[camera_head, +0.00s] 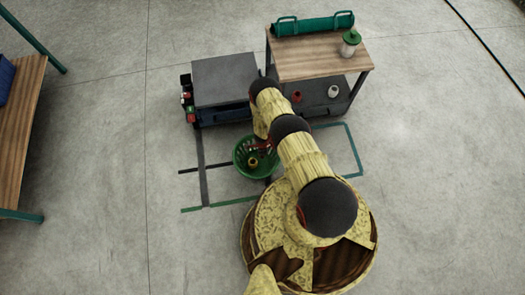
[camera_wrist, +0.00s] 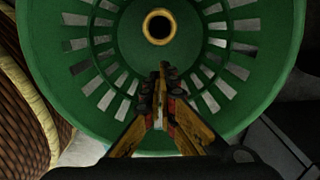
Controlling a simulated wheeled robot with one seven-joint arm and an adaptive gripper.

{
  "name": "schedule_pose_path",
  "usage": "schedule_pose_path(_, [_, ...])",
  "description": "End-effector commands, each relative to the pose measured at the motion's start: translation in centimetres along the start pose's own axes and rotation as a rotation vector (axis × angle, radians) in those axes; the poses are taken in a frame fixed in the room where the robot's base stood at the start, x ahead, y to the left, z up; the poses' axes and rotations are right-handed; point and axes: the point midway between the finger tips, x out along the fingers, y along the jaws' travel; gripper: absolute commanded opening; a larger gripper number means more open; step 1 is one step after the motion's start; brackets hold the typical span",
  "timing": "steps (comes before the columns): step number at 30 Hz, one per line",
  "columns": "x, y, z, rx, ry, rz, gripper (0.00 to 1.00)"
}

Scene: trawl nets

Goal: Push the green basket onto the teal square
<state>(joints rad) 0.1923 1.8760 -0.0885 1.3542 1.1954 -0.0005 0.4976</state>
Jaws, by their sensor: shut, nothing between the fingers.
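The green basket (camera_head: 240,163) stands upright on the floor just left of my arm; its slotted inside and rim fill much of the wrist view (camera_wrist: 60,20). A small yellow ring-like thing (camera_head: 253,162) lies at its middle, also in the wrist view (camera_wrist: 159,27). My gripper (camera_wrist: 163,70) is shut and empty, pointing over the basket's inside; I cannot tell how deep it is or whether it touches the wall. In the head view the gripper is partly hidden by my arm. The teal square's outline (camera_head: 354,150) shows on the floor right of my arm, which hides its left part.
A low grey cabinet (camera_head: 225,75) and a wood-topped table (camera_head: 315,60) stand behind the basket. Grey (camera_head: 203,170) and green (camera_head: 230,202) floor strips lie left of and in front of it. A wooden bench (camera_head: 20,130) is far left. The floor at right is open.

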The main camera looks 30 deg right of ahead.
Motion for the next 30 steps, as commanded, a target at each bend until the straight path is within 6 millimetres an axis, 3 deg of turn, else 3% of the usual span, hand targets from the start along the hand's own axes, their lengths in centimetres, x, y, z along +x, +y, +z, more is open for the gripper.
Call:
schedule_pose_path(1, [1.2, 0.1, 0.0, 0.0, 0.0, 0.001, 0.0])
schedule_pose_path(17, [7.0, 0.1, 0.0, 0.0, -0.001, -0.002, 0.0])
schedule_pose_path(30, [6.3, 0.0, -3.8, 0.001, -0.001, 0.0, 0.0])
